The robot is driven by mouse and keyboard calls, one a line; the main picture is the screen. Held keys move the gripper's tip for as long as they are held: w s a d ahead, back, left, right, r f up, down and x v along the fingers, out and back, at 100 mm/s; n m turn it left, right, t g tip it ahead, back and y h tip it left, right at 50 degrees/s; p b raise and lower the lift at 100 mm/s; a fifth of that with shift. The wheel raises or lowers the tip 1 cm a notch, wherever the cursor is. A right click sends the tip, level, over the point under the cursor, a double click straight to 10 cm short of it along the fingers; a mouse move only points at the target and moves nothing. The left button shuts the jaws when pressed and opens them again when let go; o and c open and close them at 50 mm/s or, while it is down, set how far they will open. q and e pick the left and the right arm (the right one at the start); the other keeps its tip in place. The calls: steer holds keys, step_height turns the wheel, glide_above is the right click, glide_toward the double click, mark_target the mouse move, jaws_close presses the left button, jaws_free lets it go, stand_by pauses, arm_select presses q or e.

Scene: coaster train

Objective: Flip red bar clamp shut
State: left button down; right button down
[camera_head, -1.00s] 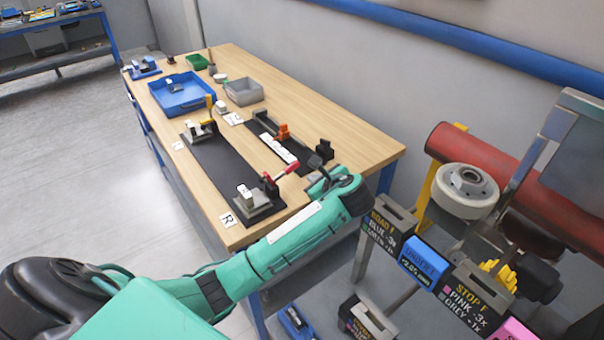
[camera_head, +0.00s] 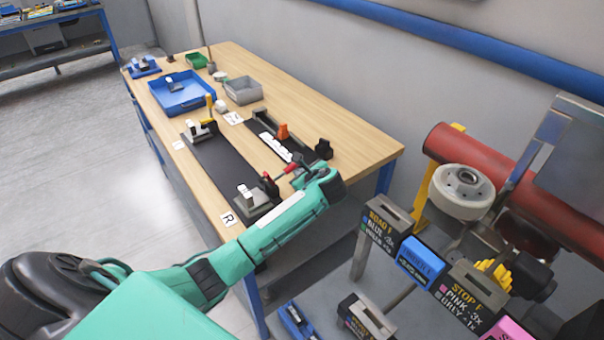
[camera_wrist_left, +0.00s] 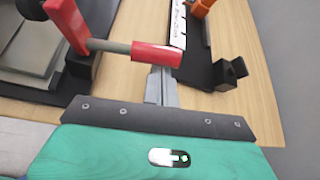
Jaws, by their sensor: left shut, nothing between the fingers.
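The red bar clamp (camera_head: 270,186) stands at the near end of the long black board, beside the grey block. Its lever sticks out sideways toward my left gripper, ending in a red grip (camera_head: 292,168). In the left wrist view the red bracket (camera_wrist_left: 68,20) joins a grey rod to the red grip (camera_wrist_left: 157,54). My left gripper (camera_head: 303,160) is shut and empty close to that grip. In the left wrist view its fingers (camera_wrist_left: 164,77) reach up to the grip, which overlaps their tips; I cannot tell whether they touch. My right gripper is out of view.
A second black strip with white pieces (camera_head: 274,146), an orange clamp (camera_head: 283,131) and a black block (camera_head: 323,149) lies beyond the gripper. A blue tray (camera_head: 208,99) and a grey bin (camera_head: 260,90) stand farther back. The table's right side is clear.

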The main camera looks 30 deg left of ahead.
arm_select(q)
steer(key=shift+r, duration=0.1)
steer(key=shift+r+p, duration=0.2)
steer(key=shift+p, duration=0.1)
